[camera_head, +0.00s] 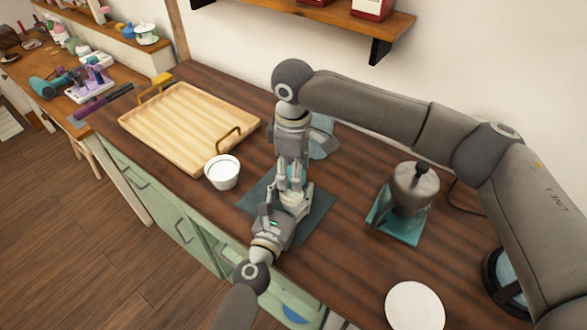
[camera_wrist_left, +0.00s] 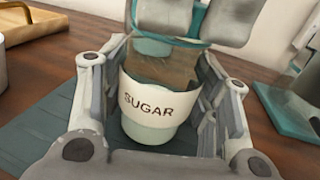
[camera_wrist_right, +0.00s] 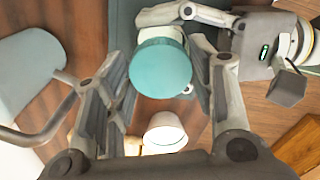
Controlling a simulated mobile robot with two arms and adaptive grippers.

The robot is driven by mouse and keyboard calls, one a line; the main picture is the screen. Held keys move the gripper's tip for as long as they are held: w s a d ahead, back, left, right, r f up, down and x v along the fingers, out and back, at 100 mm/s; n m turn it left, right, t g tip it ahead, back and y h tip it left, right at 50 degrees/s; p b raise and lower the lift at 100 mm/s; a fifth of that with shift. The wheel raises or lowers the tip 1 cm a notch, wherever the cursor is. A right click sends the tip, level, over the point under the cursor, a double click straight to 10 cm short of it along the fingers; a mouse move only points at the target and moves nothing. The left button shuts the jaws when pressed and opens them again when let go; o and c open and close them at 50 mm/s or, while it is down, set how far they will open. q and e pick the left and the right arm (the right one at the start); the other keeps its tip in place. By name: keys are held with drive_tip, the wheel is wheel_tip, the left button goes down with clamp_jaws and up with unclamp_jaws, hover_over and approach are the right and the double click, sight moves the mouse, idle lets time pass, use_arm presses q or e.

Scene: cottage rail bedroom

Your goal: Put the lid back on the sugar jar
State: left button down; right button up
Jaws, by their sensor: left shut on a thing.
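The sugar jar (camera_wrist_left: 150,108), white with a SUGAR label and a pale green lower part, stands upright between the fingers of my left gripper (camera_head: 290,206), which is shut on it. My right gripper (camera_head: 291,186) points down from above, directly over the jar. The round teal lid (camera_wrist_right: 161,68) shows between its fingers in the right wrist view, in front of the jar. I cannot tell whether those fingers press on the lid, nor whether the lid touches the jar's rim. In the head view the grippers hide most of the jar.
A teal mat (camera_head: 318,212) lies under the jar. A white cup (camera_head: 222,172) and a wooden tray (camera_head: 190,120) are to the left. A grey pot (camera_head: 413,188) on a teal base (camera_head: 398,226) and a white plate (camera_head: 414,307) are to the right. A shelf (camera_head: 335,22) is above.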

drive_tip(key=o, duration=0.3)
wheel_tip(320, 180, up, 12)
idle(0.6)
use_arm(q)
drive_tip(key=shift+c, duration=2.1)
unclamp_jaws()
drive_tip(key=v, duration=1.2)
